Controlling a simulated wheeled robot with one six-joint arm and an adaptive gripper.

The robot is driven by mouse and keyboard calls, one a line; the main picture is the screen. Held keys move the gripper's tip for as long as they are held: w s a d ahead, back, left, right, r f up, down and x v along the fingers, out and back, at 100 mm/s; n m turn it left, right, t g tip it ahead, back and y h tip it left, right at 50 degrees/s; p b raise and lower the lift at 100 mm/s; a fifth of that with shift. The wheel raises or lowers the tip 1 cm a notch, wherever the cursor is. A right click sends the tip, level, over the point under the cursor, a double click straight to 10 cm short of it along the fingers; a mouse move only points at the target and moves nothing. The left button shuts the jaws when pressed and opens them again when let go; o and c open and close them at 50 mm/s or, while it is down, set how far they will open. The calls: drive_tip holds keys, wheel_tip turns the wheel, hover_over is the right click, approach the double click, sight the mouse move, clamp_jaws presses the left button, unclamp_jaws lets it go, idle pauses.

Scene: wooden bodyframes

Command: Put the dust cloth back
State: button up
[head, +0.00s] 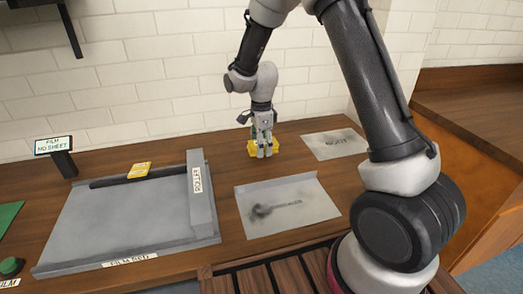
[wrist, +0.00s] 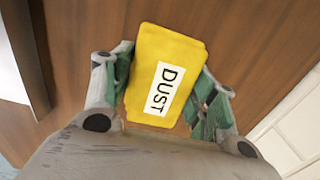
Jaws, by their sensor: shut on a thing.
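The dust cloth is a yellow block-like pad with a white label reading DUST, seen in the wrist view (wrist: 178,58). In the head view the cloth (head: 252,149) shows at the back middle of the wooden counter, partly hidden by my gripper (head: 264,146). In the wrist view my gripper (wrist: 163,92) has a green-padded finger against each side of the cloth and is shut on it. I cannot tell whether the cloth rests on the counter or is slightly above it.
A grey tray-like board (head: 125,225) with a raised right bar and a dark rod fills the left; a small yellow tag (head: 139,170) sits on the rod. Smudged sheets (head: 300,212) (head: 335,143) lie right of it. A sign (head: 54,146) stands back left. A tiled wall rises behind.

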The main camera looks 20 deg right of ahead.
drive_tip(key=shift+f, duration=1.1)
drive_tip(key=o, duration=1)
drive_tip(key=shift+f, duration=0.1)
